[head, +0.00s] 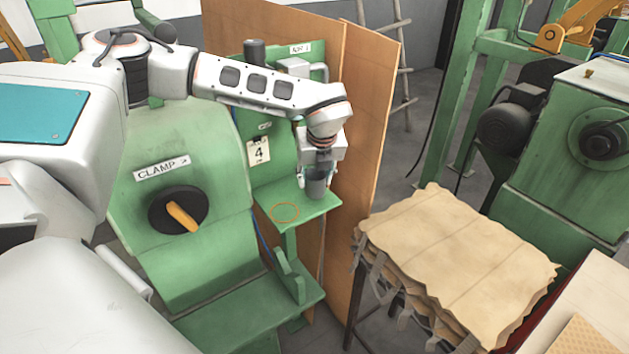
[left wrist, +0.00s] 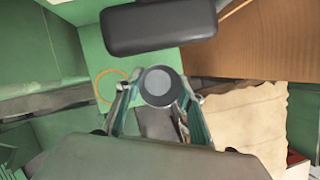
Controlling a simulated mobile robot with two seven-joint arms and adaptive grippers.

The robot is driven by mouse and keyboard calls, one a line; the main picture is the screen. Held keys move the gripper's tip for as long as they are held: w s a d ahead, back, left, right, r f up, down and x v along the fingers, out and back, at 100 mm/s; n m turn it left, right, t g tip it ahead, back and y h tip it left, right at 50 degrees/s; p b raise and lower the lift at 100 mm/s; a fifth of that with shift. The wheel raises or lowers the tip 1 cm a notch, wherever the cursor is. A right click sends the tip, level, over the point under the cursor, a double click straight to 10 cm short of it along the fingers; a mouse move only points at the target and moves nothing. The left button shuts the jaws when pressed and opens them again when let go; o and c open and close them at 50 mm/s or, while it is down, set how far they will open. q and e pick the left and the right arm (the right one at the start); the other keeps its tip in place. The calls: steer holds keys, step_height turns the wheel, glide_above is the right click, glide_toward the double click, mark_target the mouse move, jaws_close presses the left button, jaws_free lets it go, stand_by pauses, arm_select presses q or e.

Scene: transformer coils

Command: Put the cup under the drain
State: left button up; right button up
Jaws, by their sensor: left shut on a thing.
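The cup (head: 316,188) is small and dark grey, at the right end of a green shelf (head: 325,203). My left gripper (head: 320,166) is shut on it from above. In the left wrist view the cup (left wrist: 160,86) sits upright between the two fingers. Whether its base touches the shelf I cannot tell. An orange ring (head: 285,212) is marked on the shelf, left of the cup; it also shows in the left wrist view (left wrist: 111,86). I cannot make out for sure which part is the drain. My right gripper is out of view.
A green machine with a CLAMP label and a black knob (head: 178,210) stands left of the shelf. A brown panel (head: 365,120) rises close behind and right of it. A dark rounded part (left wrist: 158,28) crosses the top of the left wrist view. A stack of tan sheets (head: 455,245) lies at right.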

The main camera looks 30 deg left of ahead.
arm_select(q)
steer(key=shift+f, duration=0.7)
steer(key=shift+a+f+p, duration=0.15)
steer(key=shift+f+p, duration=0.1)
steer(key=shift+p, duration=0.15)
steer(key=shift+w+f, duration=0.1)
steer(key=shift+f, duration=0.05)
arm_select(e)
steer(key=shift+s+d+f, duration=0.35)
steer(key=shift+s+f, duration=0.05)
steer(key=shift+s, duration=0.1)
arm_select(q)
steer(key=shift+f, duration=0.15)
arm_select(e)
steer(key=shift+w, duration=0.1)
arm_select(q)
steer(key=o, duration=1.1)
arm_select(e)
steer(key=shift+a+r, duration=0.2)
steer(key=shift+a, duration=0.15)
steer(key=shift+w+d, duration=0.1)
